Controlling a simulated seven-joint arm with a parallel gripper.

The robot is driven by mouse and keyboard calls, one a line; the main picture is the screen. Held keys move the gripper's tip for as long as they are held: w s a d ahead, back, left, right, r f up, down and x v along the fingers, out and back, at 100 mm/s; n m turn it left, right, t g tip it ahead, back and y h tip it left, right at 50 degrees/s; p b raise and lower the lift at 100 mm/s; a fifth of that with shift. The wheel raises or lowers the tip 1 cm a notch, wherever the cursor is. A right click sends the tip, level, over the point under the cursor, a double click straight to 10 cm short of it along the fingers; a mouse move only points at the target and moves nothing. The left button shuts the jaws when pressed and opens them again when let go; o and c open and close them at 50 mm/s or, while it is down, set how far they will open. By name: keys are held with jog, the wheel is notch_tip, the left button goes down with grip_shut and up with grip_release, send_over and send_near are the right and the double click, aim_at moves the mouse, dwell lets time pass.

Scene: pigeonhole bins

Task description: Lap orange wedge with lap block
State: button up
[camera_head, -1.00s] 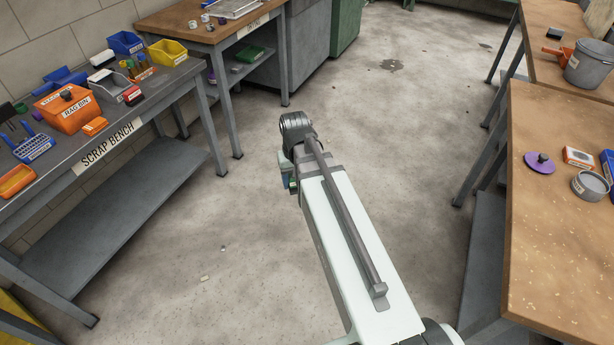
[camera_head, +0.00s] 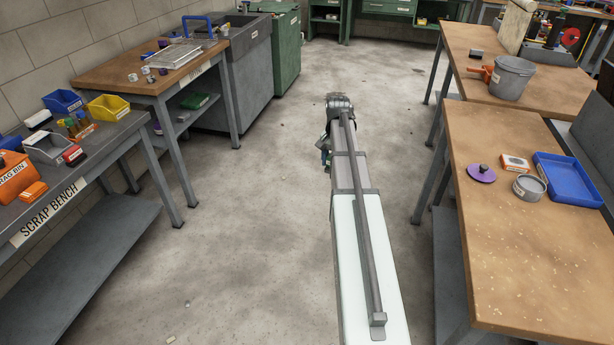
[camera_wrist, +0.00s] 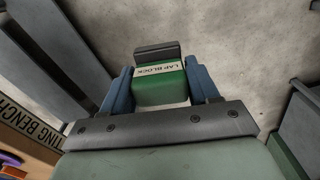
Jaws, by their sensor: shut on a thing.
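My gripper (camera_wrist: 160,72) is shut on the lap block (camera_wrist: 162,92), a green block with a white label reading "LAP BLOCK", seen between the two blue fingers in the wrist view. A dark grey bar shows at the block's far side. Bare floor lies behind it. In the head view my gripper (camera_head: 326,152) is small and mostly hidden by my arm, over the aisle between the benches. I cannot tell for sure which thing is the orange wedge. An orange-and-white block (camera_head: 515,163) lies on the right bench, and a small orange piece (camera_head: 33,192) lies on the scrap bench.
The right bench (camera_head: 500,270) also holds a purple knobbed disc (camera_head: 481,173), a round grey dish (camera_head: 529,187) and a blue tray (camera_head: 568,180). A grey bucket (camera_head: 511,78) stands on the bench beyond. The scrap bench (camera_head: 75,165) is at left.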

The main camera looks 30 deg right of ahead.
jog(key=s+d+r+m, duration=0.35)
jog(key=s+d, duration=0.25)
jog(key=d, duration=0.8)
jog(key=s+d+r+m, duration=0.35)
jog(key=s+d, duration=0.25)
jog(key=d, duration=0.8)
jog(key=s+d+r+m, duration=0.2)
jog(key=s+d+m, duration=0.35)
jog(key=d, duration=0.85)
jog(key=s+d+r+m, duration=0.3)
jog(key=s+d+r, duration=0.1)
jog(key=s+d, duration=0.85)
jog(key=shift+s+a+f, duration=0.1)
jog(key=shift+a+f, duration=0.05)
jog(key=shift+f, duration=1.8)
jog(key=shift+a+f, duration=0.15)
jog(key=shift+f, duration=1.8)
jog(key=shift+s+d+f, duration=0.3)
jog(key=shift+s+d, duration=0.45)
jog(key=shift+d, duration=0.05)
jog(key=shift+c, duration=0.6)
jog(key=shift+s+d, duration=1.8)
jog(key=shift+s, duration=0.05)
jog(key=w+a, duration=0.5)
jog(key=shift+w, duration=0.1)
notch_tip(320, 180, up, 8)
